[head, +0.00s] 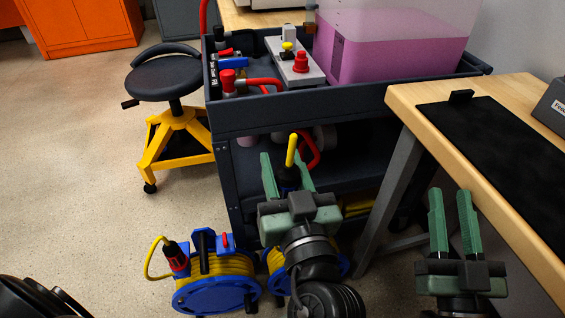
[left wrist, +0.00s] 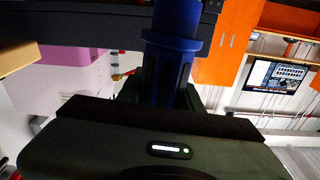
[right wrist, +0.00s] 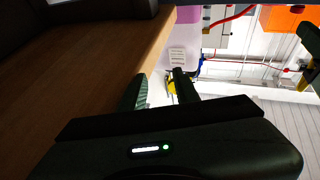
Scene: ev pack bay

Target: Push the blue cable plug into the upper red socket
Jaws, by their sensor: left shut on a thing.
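In the head view my left gripper (head: 286,168) is low in front of the dark cart. Its fingers are shut on the blue cable plug (head: 288,180), with a yellow cable end (head: 292,149) sticking up above it. The plug shows large in the left wrist view (left wrist: 168,62). My right gripper (head: 452,215) is open and empty beside the wooden bench; its fingers also show in the right wrist view (right wrist: 162,88). A red knob-like part (head: 301,63) and a red elbow connector (head: 228,82) are on the cart top. I cannot tell an upper red socket among them.
The dark cart (head: 290,115) carries a pink-liquid tank (head: 390,50). The wooden bench (head: 420,95) with a black mat (head: 500,150) is at the right. Blue-rimmed cable reels (head: 215,295) stand on the floor. A stool (head: 168,75) is at the left; the floor further left is clear.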

